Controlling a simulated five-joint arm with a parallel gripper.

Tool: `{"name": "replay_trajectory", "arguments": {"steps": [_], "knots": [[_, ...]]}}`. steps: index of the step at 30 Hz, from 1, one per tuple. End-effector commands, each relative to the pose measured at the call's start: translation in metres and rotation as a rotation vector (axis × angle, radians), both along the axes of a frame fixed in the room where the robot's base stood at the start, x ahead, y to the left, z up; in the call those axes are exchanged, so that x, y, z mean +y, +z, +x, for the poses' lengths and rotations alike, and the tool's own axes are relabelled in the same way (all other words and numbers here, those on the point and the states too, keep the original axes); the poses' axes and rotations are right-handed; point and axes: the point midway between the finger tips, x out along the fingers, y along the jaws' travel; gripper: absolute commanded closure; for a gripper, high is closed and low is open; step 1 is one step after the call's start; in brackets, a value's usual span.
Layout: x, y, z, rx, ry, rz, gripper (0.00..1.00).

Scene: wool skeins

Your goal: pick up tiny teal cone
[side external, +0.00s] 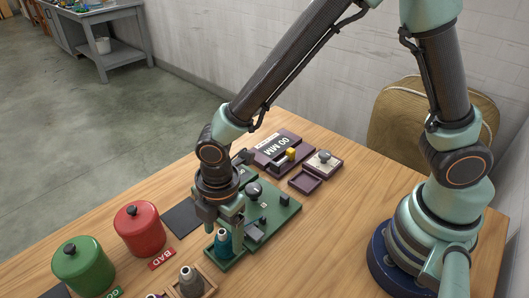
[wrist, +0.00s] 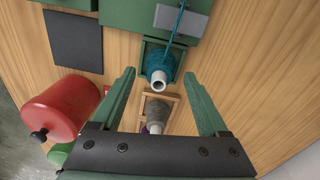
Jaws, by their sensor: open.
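The small teal cone (side external: 224,245) stands in a green square holder at the near end of the green machine. In the wrist view the teal cone (wrist: 159,64) shows its pale open tip toward the camera, with a teal thread running up from it. My gripper (side external: 224,222) is above the cone, its fingers pointing down and partly covering it. In the wrist view my gripper (wrist: 158,75) is open, with a finger on each side of the cone's line and nothing held. I cannot tell how high the fingertips are above the cone.
A grey cone (side external: 190,281) stands in a wooden tray nearby, with something purple beside it. A red canister (side external: 139,228), a green canister (side external: 83,265) and a black mat (side external: 182,219) lie to the left. The green machine (side external: 283,214) has raised parts; purple blocks sit behind it.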

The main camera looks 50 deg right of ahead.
Motion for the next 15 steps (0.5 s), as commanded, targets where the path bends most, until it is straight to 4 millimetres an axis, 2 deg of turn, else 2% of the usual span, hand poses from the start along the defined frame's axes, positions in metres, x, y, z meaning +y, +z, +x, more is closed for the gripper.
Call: {"name": "replay_trajectory", "arguments": {"steps": [7, 8, 9, 13, 14, 15], "knots": [[0.0001, -0.0026, 0.0002, 0.0, 0.0, 0.0, 0.22], [0.0001, -0.0025, 0.0002, 0.0, 0.0, 0.0, 0.26], [0.0001, -0.0025, 0.0002, 0.0, 0.0, 0.0, 0.42], [0.0001, -0.0024, 0.0001, 0.0, 0.0, 0.0, 0.91], [0.0001, -0.0024, 0.0001, 0.0, 0.0, 0.0, 1.0], [0.0001, -0.0023, 0.0001, 0.0, 0.0, 0.0, 1.0]]}}
